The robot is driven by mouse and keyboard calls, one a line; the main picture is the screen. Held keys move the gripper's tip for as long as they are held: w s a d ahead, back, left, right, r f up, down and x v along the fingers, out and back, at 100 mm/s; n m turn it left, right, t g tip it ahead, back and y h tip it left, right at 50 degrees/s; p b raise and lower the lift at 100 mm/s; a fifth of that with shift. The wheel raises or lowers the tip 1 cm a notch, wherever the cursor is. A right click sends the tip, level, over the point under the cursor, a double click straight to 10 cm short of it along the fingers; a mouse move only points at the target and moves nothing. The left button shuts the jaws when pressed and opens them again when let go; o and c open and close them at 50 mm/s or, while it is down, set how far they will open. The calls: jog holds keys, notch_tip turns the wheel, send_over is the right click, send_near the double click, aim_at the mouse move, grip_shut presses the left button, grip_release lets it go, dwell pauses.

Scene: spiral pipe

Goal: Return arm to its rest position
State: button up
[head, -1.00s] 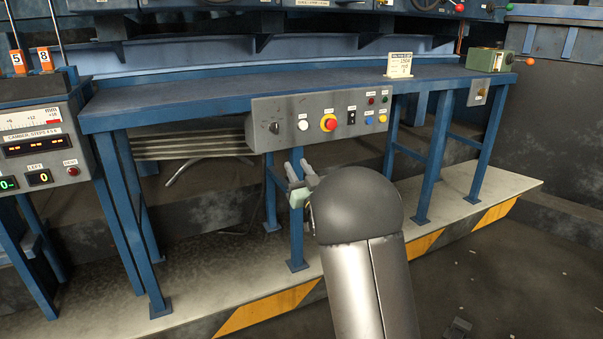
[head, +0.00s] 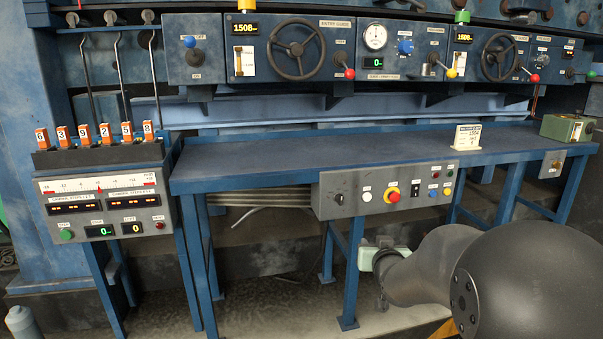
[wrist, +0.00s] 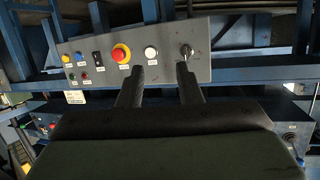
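My arm (head: 430,265) reaches in from the lower right of the head view, and a large dark rounded link fills that corner. My gripper (head: 384,243) is partly hidden beyond the arm, low in front of the blue bench. In the wrist view, the two fingers of my gripper (wrist: 161,80) stand apart with nothing between them. They point toward the grey button panel (wrist: 215,58), which appears upside down there.
The blue bench (head: 260,158) carries a white card (head: 466,138) and a green box (head: 567,128). Its front panel has a red emergency button (head: 393,195). A camber console (head: 103,205) stands at left. Handwheels (head: 297,48) line the back wall.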

jog(key=s+a+r+g+p, duration=0.2)
jog(key=s+r+g+p, duration=0.2)
jog(key=s, duration=0.8)
jog(key=s+a+r+n+g+p, duration=0.1)
jog(key=s+r+g+p, duration=0.3)
jog(key=s+p, duration=0.4)
jog(key=s+a+r+g+p, duration=0.2)
jog(key=s+r+g+p, duration=0.2)
jog(key=s, duration=1.2)
jog(key=shift+a+r+g+y+p, duration=0.3)
jog(key=shift+g+y+p, duration=0.1)
jog(key=shift+g+p, duration=0.8)
